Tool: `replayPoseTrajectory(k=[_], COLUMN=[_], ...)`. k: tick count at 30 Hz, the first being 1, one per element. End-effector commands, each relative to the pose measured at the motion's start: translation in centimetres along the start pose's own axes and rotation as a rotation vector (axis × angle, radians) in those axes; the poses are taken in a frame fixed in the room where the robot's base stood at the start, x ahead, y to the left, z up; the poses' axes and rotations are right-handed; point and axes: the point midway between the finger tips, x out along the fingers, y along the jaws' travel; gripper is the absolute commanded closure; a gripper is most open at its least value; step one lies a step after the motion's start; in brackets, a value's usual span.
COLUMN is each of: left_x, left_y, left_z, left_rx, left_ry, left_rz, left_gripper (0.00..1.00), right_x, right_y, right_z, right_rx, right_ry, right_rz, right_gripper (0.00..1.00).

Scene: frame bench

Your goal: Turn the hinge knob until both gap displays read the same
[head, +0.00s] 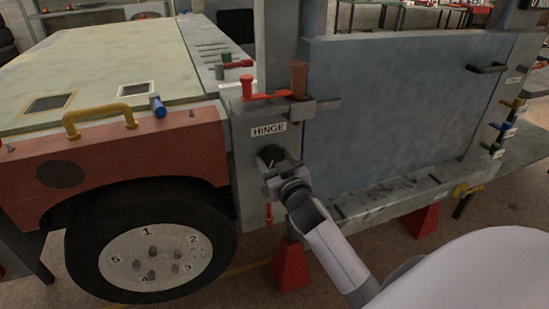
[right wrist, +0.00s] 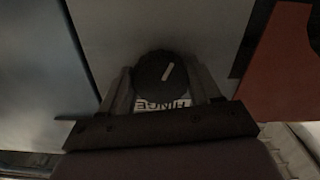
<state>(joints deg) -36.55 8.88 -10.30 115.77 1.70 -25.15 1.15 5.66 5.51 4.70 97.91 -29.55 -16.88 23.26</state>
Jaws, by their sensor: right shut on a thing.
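The dark round hinge knob (head: 269,153) is on the grey pillar just below the HINGE label (head: 268,129). My right gripper (head: 274,164) reaches it from below and is shut on it. In the right wrist view the knob (right wrist: 160,79) sits between the two fingers of my right gripper (right wrist: 163,82), and its white pointer mark leans to the upper right. No readable gap display shows. Two dark framed panels, one (head: 48,104) at left and one (head: 135,89) nearer the middle, lie on the hood; I cannot tell whether they are displays. My left gripper is out of view.
A red lever (head: 268,96) and a brown cylinder (head: 299,78) stick out above the knob. A blue-grey door panel (head: 390,100) is to the right, with a wheel (head: 150,245) and yellow handle (head: 98,118) to the left. Red stands (head: 290,265) stand below.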

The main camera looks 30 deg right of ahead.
Motion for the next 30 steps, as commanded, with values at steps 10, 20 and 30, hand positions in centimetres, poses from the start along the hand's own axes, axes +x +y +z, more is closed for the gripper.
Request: replayPoseTrajectory(k=[10,20,30], left_x=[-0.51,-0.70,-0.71], left_y=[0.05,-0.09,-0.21], left_z=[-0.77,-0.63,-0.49], left_rx=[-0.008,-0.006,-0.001], left_ry=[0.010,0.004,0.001], left_rz=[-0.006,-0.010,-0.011], left_gripper=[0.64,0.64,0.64], right_x=[0.05,0.06,0.07], right_y=[0.20,0.25,0.27], right_z=[-0.22,-0.15,-0.16], right_rx=[-0.257,-0.389,-0.413], right_ry=[0.002,0.001,0.002], right_rz=[0.001,0.001,0.002], right_gripper=[0.68,0.68,0.68])
